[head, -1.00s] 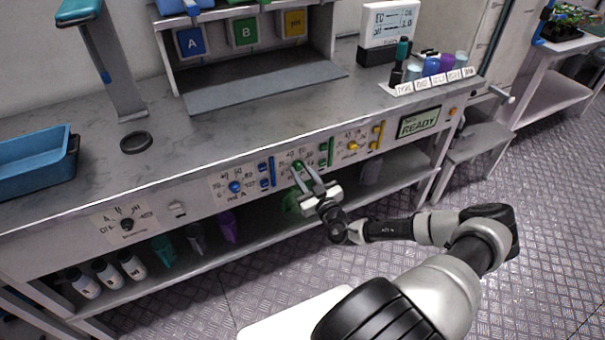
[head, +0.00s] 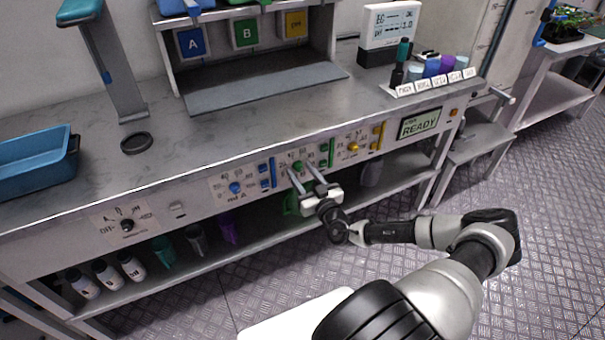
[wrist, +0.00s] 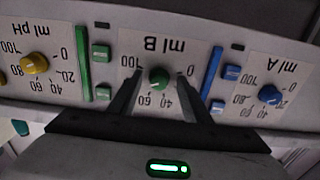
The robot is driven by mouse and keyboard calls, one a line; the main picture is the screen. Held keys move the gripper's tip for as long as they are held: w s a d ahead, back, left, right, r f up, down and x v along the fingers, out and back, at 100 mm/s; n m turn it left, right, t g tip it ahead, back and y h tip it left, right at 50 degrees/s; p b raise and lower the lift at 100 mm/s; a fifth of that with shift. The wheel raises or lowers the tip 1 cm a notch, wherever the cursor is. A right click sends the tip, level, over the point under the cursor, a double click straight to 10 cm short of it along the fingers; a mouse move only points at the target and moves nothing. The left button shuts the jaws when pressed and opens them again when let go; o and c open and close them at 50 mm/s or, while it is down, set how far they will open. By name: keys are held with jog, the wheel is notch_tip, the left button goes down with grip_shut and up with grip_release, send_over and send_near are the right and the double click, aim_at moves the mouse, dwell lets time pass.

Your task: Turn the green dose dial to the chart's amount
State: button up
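The green dose dial (head: 298,165) is on the bench's front panel, under the "ml B" scale. In the wrist view the dial (wrist: 159,78) appears upside down, between my two fingers, with a gap on each side. My gripper (head: 301,169) is open at the panel, one finger to each side of the dial. I cannot make out the dial's pointer or setting. A white panel with EC and pH writing (head: 391,22) stands at the back of the bench; its small text is too fine to read fully.
A blue dial (wrist: 270,95) for "ml A" and a yellow dial (wrist: 34,63) for "ml pH" flank the green one. Green buttons (wrist: 101,53) and blue buttons (wrist: 232,72) sit close beside my fingers. A READY display (head: 419,123) is further right.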

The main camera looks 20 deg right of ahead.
jog(key=s+p, duration=0.1)
jog(key=s, duration=1.6)
jog(key=shift+s+d, duration=0.2)
jog(key=shift+d, duration=0.15)
